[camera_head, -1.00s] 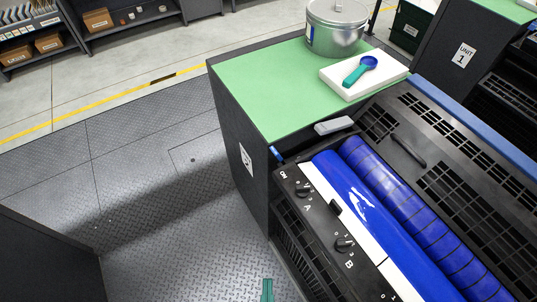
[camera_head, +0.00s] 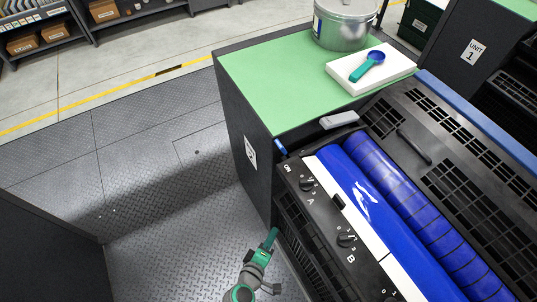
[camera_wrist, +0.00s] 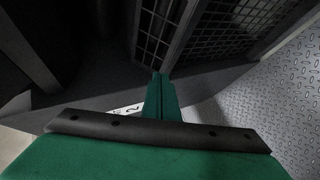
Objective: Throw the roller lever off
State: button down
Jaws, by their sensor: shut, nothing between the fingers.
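A short blue lever-like tab (camera_head: 281,147) sticks out at the upper left corner of the black control panel (camera_head: 322,215), near the ON label. I take it for the roller lever, but it is too small to be sure. Blue rollers (camera_head: 400,205) lie beside the panel. My gripper (camera_head: 273,236) is low beside the unit's left side, below and apart from the tab, with its green fingers together and empty. The wrist view shows the shut fingers (camera_wrist: 162,90) in front of dark grilles; no lever shows there.
Knobs A (camera_head: 306,184) and B (camera_head: 346,240) sit on the panel. A grey handle-like piece (camera_head: 339,120) lies by the green top (camera_head: 270,85), which bears a metal can (camera_head: 345,25) and a white block (camera_head: 350,80) with a teal-and-blue tool. The plate floor (camera_head: 140,190) at left is clear.

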jog(key=w+a+r+t+h, duration=0.2)
jog(key=w+a+r+h, duration=0.3)
jog(key=w+r+h, duration=0.5)
jog(key=s+a+r+m+g+h, duration=0.1)
jog(key=a+r+m+h, duration=0.1)
jog(key=a+r, duration=0.2)
jog(key=s+a+r+m+g+h, duration=0.1)
jog(key=s+a+r+m+h, duration=0.1)
jog(key=r, duration=0.9)
jog(key=shift+s+a+m, duration=0.3)
jog(key=shift+a+m, duration=0.4)
jog(key=shift+a, duration=0.3)
jog(key=shift+d, duration=0.1)
send_near(286, 153)
jog(key=w+d+r, duration=0.3)
jog(key=shift+w+r, duration=0.3)
jog(key=shift+w, duration=0.05)
jog(key=shift+w+r, duration=0.1)
jog(key=shift+w, duration=0.05)
